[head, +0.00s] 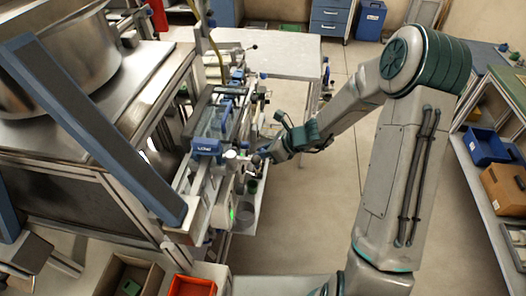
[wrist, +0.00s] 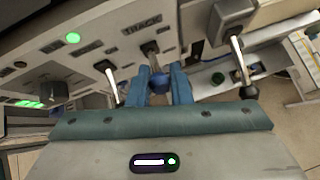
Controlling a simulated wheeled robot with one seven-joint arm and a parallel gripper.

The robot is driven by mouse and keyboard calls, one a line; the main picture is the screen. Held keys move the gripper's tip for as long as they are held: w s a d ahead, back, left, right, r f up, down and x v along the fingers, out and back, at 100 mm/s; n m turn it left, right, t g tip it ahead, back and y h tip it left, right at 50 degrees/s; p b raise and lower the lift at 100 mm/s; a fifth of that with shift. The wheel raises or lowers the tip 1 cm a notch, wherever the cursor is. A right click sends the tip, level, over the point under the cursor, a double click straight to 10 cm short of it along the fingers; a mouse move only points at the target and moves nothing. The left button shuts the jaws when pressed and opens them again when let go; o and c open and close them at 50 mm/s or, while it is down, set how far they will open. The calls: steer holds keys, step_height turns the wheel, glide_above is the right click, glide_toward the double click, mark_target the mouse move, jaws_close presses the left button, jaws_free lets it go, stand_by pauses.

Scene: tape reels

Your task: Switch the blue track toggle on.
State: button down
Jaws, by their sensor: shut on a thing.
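The blue track toggle (wrist: 160,85) shows in the wrist view as a round blue knob on a short metal stem, under the panel's "TRACK" label. The stem points down the picture, toward my gripper. My gripper (wrist: 159,92) is shut on this knob, with one blue finger on each side of it. In the head view my gripper (head: 264,156) is at the right-hand front of the machine, and the toggle is too small and hidden to make out.
Another metal lever (wrist: 111,82) is left of the toggle, and a black-knobbed lever (wrist: 238,64) stands out close on the right. A green light (wrist: 73,38) glows on the panel. In the head view, open floor (head: 310,215) lies right of the machine.

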steer(key=c, duration=1.3)
jaws_free()
steer(key=b+v, duration=0.1)
steer(key=v, duration=1.2)
steer(key=shift+s+d+r, duration=0.1)
steer(key=shift+d+r, duration=0.15)
steer(key=shift+r, duration=0.05)
